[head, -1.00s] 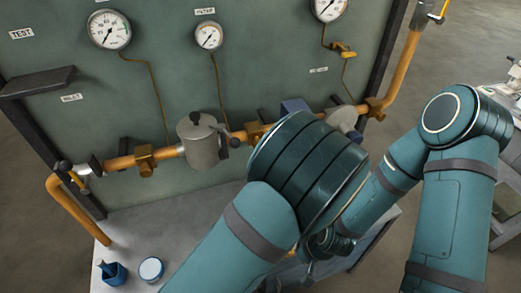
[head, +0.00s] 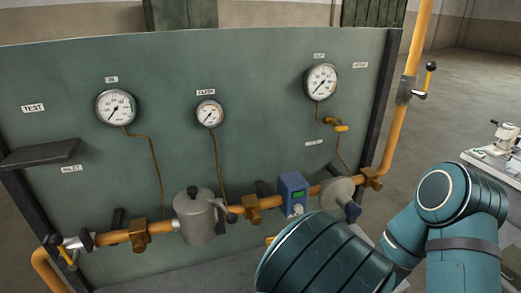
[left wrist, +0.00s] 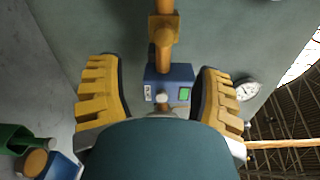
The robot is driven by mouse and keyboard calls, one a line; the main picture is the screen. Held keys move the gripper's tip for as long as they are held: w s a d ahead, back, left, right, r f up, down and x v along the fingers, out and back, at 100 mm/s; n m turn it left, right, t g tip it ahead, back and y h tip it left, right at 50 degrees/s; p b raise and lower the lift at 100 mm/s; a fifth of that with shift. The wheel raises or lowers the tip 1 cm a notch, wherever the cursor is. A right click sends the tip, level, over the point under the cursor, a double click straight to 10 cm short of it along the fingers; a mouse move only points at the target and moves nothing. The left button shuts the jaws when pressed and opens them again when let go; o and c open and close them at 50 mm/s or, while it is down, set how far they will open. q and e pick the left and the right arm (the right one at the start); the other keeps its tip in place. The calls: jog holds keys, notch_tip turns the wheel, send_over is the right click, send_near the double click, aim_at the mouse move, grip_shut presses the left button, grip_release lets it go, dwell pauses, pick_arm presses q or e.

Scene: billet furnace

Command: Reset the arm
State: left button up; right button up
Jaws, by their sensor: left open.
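My left gripper (left wrist: 158,68) shows in the left wrist view with its two yellow, ribbed fingers spread apart and nothing held between them. Beyond the gap is a blue box with a green screen (left wrist: 172,84) on the orange pipe. The same blue box (head: 292,192) shows on the pipe in the head view. The gripper itself is not seen in the head view. Teal arm links (head: 330,258) of mine fill the bottom middle and right there. My right gripper is not in view.
A green panel (head: 240,110) carries several gauges (head: 116,107). An orange pipe with a grey pot-shaped fitting (head: 197,215), a round grey disc (head: 337,193) and valves runs along its lower part. A dark shelf (head: 40,153) juts out left.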

pick_arm(q)
jog(key=s+a+f+n+g+h+b, duration=0.2)
jog(key=a+f+n+g+b, duration=0.1)
jog(key=f, duration=0.6)
jog(key=s+a+f+n+g+h+b, duration=0.2)
jog(key=a+f+n+g, duration=0.3)
jog(key=f, duration=0.5)
jog(key=s+a+f+n+g+h+b, duration=0.3)
jog(key=a+f+n+g+b, duration=0.1)
jog(key=f, duration=0.6)
jog(key=shift+s+n, duration=0.25)
jog(key=shift+n, duration=0.65)
jog(key=s+a+f+n+g+h+b, duration=0.1)
jog(key=s+f+n+g+h+b, duration=0.1)
jog(key=s, duration=0.4)
jog(key=shift+s+a+f+n+g+h, duration=0.15)
jog(key=shift+a+f+n+g+h, duration=0.3)
jog(key=shift+n, duration=0.65)
jog(key=shift+d+r, duration=0.1)
jog(key=shift+d, duration=0.05)
